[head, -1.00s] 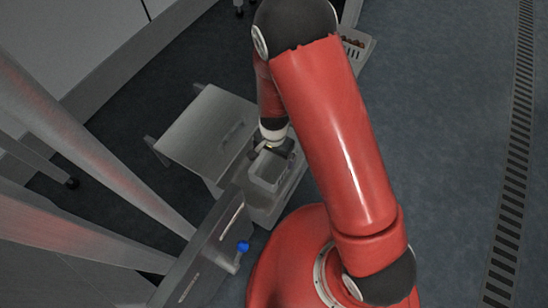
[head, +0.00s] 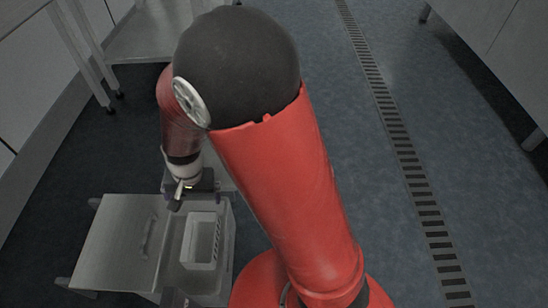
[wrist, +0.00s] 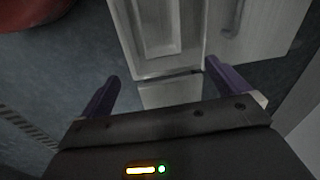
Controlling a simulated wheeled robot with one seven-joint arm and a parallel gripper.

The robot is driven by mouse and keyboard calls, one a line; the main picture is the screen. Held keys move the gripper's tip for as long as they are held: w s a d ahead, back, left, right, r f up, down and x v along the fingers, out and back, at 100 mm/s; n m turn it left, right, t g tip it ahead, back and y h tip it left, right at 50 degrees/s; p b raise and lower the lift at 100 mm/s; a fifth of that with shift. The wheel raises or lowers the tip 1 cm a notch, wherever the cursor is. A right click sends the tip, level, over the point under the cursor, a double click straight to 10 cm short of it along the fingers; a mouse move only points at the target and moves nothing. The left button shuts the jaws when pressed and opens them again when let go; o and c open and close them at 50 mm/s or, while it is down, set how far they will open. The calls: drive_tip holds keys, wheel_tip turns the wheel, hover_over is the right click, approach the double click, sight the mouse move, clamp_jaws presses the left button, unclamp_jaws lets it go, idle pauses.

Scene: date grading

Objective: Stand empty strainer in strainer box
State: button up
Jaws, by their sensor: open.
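A pale, slotted strainer (head: 204,241) stands upright inside a larger grey box (head: 228,255) in the head view. Its inside looks empty. In the wrist view, a pale rectangular rim with a recess (wrist: 160,30) shows at the top; I cannot tell strainer from box there. My gripper (head: 194,190) is just beyond the far end of the box in the head view. In the wrist view my gripper (wrist: 168,92) has its two dark fingers wide apart, with nothing held between them. Part of the box is hidden by my arm.
A grey metal surface with a handle (head: 118,240) adjoins the box on the left. A metal table (head: 150,42) stands at the back left, and a cabinet (head: 495,40) at the back right. The floor on the right, with a drain grate (head: 405,150), is clear.

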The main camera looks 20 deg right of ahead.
drive_tip(key=s+d+r+n+t, duration=0.1)
drive_tip(key=s+d+r, duration=0.1)
drive_tip(key=d+r, duration=0.45)
drive_tip(key=s+d+r+n+t, duration=0.15)
drive_tip(key=d+r, duration=0.25)
drive_tip(key=r, duration=0.5)
drive_tip(key=s+d+r+n+t+h, duration=0.1)
drive_tip(key=s+d+r+t, duration=0.1)
drive_tip(key=s+d+r, duration=0.5)
drive_tip(key=s, duration=0.3)
drive_tip(key=shift+d, duration=0.2)
drive_tip(key=shift+w+r, duration=0.1)
